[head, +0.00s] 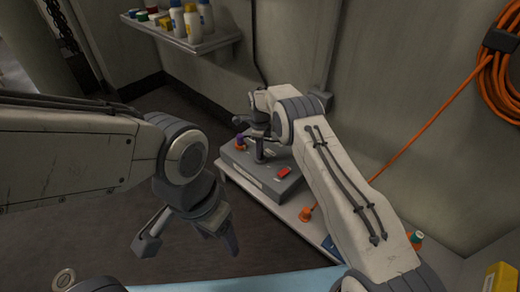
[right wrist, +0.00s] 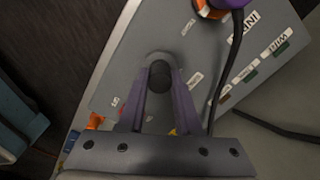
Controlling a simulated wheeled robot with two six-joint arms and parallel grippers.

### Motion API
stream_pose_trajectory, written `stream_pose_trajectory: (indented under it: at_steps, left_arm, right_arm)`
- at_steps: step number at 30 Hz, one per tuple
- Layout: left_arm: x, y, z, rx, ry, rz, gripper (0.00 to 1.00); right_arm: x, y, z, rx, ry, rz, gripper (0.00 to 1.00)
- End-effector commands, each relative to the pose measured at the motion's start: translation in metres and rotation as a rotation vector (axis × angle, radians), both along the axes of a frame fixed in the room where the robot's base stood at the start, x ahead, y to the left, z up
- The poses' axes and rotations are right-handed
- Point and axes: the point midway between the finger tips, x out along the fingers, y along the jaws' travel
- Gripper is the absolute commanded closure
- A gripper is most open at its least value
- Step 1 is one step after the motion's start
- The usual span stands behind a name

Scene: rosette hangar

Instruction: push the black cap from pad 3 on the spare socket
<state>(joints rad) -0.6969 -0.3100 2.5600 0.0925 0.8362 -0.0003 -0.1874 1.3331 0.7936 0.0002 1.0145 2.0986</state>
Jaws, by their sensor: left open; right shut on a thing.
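The grey box (head: 262,180) stands on a pale bench; its labelled top (right wrist: 125,65) fills much of the right wrist view. My right gripper (right wrist: 162,88) points down over the box and is shut on a small dark round piece, the black cap (right wrist: 160,76), between its fingertips. A round grey form lies right at the fingertips; I cannot tell whether the cap touches it or whether it is the spare socket. Pad 3 cannot be made out. In the head view my right gripper (head: 261,153) is over the box's middle. My left gripper (head: 190,240) hangs open and empty, left of the bench.
A purple and orange plug (right wrist: 222,6) with a black cable sits on the box near the fingers. A red part (head: 284,172) is on the box's front right. An orange plug (head: 305,214) with its cable is on the bench. A shelf (head: 185,40) holds bottles.

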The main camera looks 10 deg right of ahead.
Motion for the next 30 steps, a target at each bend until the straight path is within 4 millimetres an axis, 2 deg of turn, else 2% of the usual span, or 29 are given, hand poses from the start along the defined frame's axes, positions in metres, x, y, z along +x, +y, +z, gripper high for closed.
stream_pose_trajectory:
  at_steps: [23, 24, 25, 26, 30]
  left_arm:
    - [0.0001, 0.0, -0.0006, 0.0, 0.0, 0.0, 0.32]
    - [0.0, -0.0001, -0.0006, 0.0, 0.0, 0.0, 0.32]
    - [0.0, -0.0001, -0.0006, 0.0, 0.0, 0.0, 0.32]
    - [0.0, -0.0001, -0.0006, 0.0, 0.0, 0.0, 0.32]
    - [0.0, -0.0001, -0.0006, 0.0, 0.0, 0.0, 0.32]
  right_arm:
    - [0.0, 0.0, -0.0023, 0.0, 0.0, 0.0, 1.0]
    - [0.0, 0.0, -0.0023, 0.0, 0.0, 0.0, 0.52]
    - [0.0, 0.0, -0.0023, 0.0, 0.0, 0.0, 0.41]
    - [0.0, 0.0, -0.0023, 0.0, 0.0, 0.0, 0.32]
    - [0.0, 0.0, -0.0023, 0.0, 0.0, 0.0, 0.32]
